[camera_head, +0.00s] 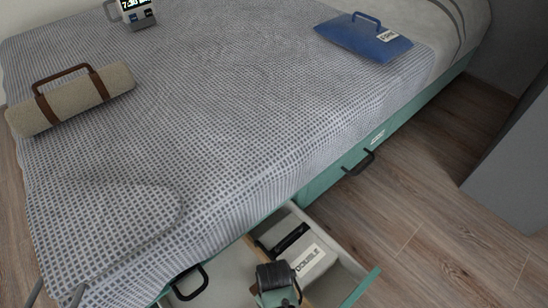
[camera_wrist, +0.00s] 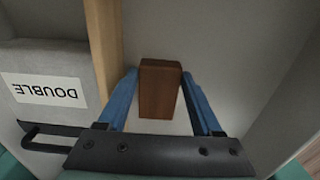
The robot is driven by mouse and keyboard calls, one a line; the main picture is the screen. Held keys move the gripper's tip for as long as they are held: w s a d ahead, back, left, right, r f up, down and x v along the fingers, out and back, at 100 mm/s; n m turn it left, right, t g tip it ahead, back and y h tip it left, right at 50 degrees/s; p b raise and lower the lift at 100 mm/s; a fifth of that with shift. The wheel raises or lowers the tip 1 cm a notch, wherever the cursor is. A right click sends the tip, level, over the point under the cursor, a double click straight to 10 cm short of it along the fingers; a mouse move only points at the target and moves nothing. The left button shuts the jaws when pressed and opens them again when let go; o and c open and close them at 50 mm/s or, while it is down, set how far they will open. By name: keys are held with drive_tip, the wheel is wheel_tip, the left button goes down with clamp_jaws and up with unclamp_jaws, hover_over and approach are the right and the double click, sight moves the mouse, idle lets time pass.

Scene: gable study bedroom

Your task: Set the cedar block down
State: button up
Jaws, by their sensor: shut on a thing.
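The cedar block (camera_wrist: 160,90) is a small reddish-brown block between the two blue fingers of my gripper (camera_wrist: 159,82) in the wrist view. The fingers are closed on its sides. It is over the pale floor of an open drawer compartment, to the right of a wooden divider (camera_wrist: 104,45). I cannot tell whether the block touches the drawer floor. In the head view my wrist is above the open drawer (camera_head: 352,272), and the block and fingertips are hidden beneath it.
A grey bundle labelled DOUBLE (camera_wrist: 45,62) with a black handle lies across the divider. The drawer is pulled out from under the bed (camera_head: 200,110). On the bed are a beige roll (camera_head: 72,98), a blue case (camera_head: 362,38) and a clock (camera_head: 137,10). Wooden floor (camera_head: 430,215) is clear at right.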

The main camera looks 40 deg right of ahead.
drive_tip(key=shift+f, duration=0.75)
drive_tip(key=shift+r, duration=0.15)
drive_tip(key=o, duration=1.1)
drive_tip(key=shift+f, duration=0.2)
drive_tip(key=shift+o, duration=0.2)
wheel_tip(320, 180, up, 12)
drive_tip(key=p, duration=0.8)
drive_tip(key=shift+r, duration=0.2)
